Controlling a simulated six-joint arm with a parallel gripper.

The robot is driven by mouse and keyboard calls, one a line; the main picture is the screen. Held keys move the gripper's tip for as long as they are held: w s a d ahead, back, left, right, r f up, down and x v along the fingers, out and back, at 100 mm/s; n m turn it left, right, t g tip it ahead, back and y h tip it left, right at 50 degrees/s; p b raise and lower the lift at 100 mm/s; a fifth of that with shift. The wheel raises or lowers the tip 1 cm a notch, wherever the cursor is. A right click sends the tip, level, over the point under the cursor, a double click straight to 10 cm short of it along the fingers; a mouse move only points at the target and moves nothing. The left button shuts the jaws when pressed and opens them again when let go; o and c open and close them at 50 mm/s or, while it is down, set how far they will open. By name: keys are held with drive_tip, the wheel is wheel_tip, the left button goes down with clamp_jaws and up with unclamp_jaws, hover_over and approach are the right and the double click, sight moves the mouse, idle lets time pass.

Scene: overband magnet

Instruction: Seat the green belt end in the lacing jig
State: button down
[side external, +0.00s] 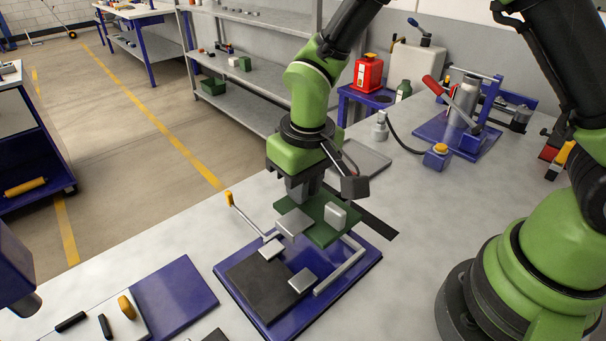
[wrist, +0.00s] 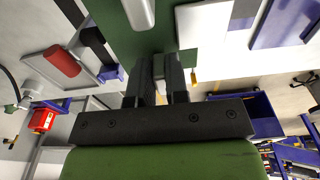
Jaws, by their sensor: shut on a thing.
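The green belt end (side external: 318,232) is a flat dark green piece with pale blocks on it. My gripper (side external: 304,192) points down and is shut on it. In the wrist view the fingers (wrist: 161,78) close on a small grey part of the belt end (wrist: 112,28). The lacing jig (side external: 346,286) is a blue plate with a dark belt piece (side external: 262,285), metal blocks, a side rail and an orange-knobbed lever (side external: 245,214). The belt end is over the jig's far end. I cannot tell whether it touches the jig, and it hides part of it.
A blue mat (side external: 172,298) and a white board with black tools lie left of the jig. A blue fixture with a red-handled lever (side external: 455,125) stands at the back right. A red can (side external: 368,73) is behind. The bench right of the jig is clear.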

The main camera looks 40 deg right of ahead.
drive_tip(key=shift+f, duration=0.1)
drive_tip(key=shift+f, duration=2.75)
drive_tip(key=shift+f, duration=1.2)
drive_tip(key=c, duration=1.1)
unclamp_jaws()
drive_tip(key=shift+o, duration=0.2)
drive_tip(key=shift+r, duration=0.1)
drive_tip(key=r, duration=0.6)
drive_tip(key=s+r, duration=0.1)
drive_tip(key=r, duration=0.2)
drive_tip(key=shift+r, duration=0.4)
